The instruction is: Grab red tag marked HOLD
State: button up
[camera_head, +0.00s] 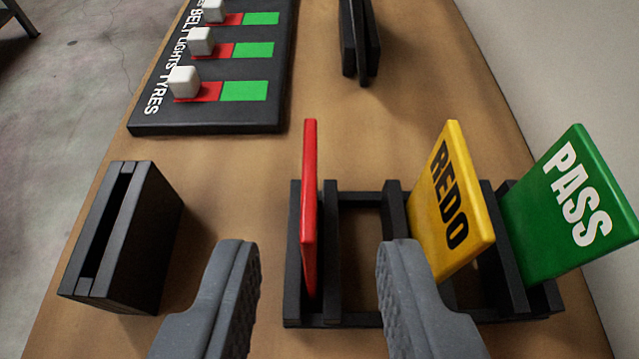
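A red tag (309,205) stands upright in the left slot of a black rack (360,199). I see it nearly edge-on, so no lettering on it is readable. My gripper (321,262) is open, with its two grey fingers in the lower middle of the view. In the picture the red tag lies between the fingertips, nearer the left one. I see no contact between the fingers and the tag, though the depth between them is hard to judge.
The rack also holds a yellow REDO tag (450,205) and a green PASS tag (570,210). A black slotted block (140,240) stands left, another black holder (358,40) at the back. A black board (205,128) with white knobs lies at back left. Bare wood lies between.

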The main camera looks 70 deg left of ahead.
aim_at(313, 191)
jog(key=shift+r+x, duration=0.1)
jog(key=shift+x, duration=2.15)
jog(key=shift+r+x, duration=0.15)
jog(key=shift+x, duration=2.1)
jog(key=shift+s+a, duration=0.1)
jog(key=shift+c, duration=0.3)
grip_shut()
